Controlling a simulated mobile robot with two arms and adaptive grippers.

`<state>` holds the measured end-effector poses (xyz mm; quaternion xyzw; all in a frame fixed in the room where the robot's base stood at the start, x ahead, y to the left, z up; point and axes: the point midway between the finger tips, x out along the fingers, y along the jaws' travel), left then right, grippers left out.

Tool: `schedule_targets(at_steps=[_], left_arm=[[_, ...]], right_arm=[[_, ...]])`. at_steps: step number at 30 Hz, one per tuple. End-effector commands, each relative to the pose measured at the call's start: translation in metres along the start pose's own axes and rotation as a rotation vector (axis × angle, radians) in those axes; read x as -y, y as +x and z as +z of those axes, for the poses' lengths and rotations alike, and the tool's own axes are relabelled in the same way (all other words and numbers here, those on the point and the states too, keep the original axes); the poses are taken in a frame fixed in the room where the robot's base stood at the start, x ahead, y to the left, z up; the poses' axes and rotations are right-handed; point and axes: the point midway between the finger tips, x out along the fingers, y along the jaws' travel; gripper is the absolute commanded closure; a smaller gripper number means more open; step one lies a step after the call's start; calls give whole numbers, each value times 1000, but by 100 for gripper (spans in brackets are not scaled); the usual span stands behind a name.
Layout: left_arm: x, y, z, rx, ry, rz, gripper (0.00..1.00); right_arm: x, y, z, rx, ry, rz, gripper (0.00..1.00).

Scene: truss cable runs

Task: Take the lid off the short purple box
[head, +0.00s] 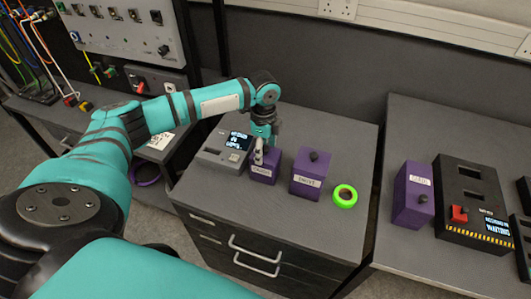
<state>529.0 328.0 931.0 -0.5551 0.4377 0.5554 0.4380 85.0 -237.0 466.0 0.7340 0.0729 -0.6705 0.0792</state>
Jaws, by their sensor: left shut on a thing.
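The short purple box (263,174) stands on the dark grey cabinet top, with a small white label on its front. My left gripper (259,155) comes down over it from above and is shut at its top. The lid's knob is hidden by the fingers, so the grip looks to be on the lid. I cannot see a clear gap between lid and box. My right gripper is not in view.
A grey device with a screen (224,148) stands close left of the box. A taller purple box (308,175) and a green tape roll (344,196) stand to its right. Another purple box (413,197) and a black device (473,203) are on the right-hand table.

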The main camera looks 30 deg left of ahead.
Motion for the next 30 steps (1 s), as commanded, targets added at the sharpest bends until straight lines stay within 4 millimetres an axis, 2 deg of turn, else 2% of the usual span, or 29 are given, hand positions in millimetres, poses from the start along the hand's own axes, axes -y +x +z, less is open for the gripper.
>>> schedule_targets(at_steps=[1,3,14,23,30], left_arm=[[0,0,0,0,0,0,55],[0,0,0,0,0,0,63],[1,-5,0,-1,-1,-2,64],[1,-37,-1,-2,1,-4,64],[-42,-38,-38,-3,7,-1,64]], right_arm=[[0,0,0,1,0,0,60],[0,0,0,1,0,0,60],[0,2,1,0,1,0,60],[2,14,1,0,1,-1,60],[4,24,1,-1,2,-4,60]])
